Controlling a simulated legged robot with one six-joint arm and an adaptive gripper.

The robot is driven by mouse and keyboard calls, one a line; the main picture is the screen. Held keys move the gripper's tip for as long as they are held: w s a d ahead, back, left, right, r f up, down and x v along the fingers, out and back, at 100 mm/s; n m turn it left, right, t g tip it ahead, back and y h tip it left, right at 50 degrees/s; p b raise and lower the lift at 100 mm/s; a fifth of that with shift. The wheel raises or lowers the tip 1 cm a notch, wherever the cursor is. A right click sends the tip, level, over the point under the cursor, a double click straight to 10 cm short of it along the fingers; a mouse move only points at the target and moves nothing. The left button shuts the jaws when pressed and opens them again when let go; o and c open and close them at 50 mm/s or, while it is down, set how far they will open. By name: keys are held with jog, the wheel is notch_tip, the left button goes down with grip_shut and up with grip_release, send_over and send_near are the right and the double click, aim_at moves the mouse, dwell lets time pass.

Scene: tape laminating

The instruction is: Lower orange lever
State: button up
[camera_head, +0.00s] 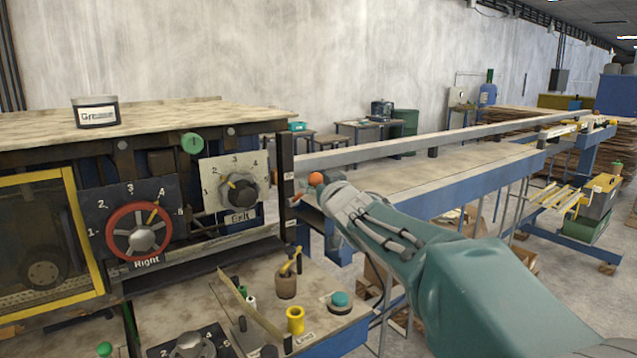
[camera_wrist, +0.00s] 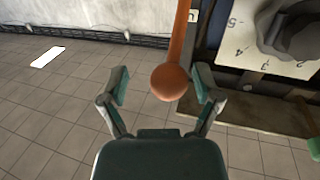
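The orange lever (camera_wrist: 178,40) has a round ball end (camera_wrist: 169,82). In the wrist view its shaft runs from the top edge down to the ball. My gripper (camera_wrist: 161,86) is open, with one finger on each side of the ball and a visible gap on both sides. In the head view my gripper (camera_head: 322,194) is right at the ball, partly hidden by my own wrist.
The Belt dial (camera_head: 240,189) is left of the lever, and the Right dial (camera_head: 138,232) with a red ring is farther left. A lower panel holds a yellow cylinder (camera_head: 295,320) and a teal button (camera_head: 340,299). A long blue-framed table (camera_head: 440,180) extends behind my arm.

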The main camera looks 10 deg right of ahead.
jog(key=shift+w+a, duration=0.15)
jog(key=shift+a, duration=0.7)
jog(key=shift+d, duration=0.5)
grip_shut()
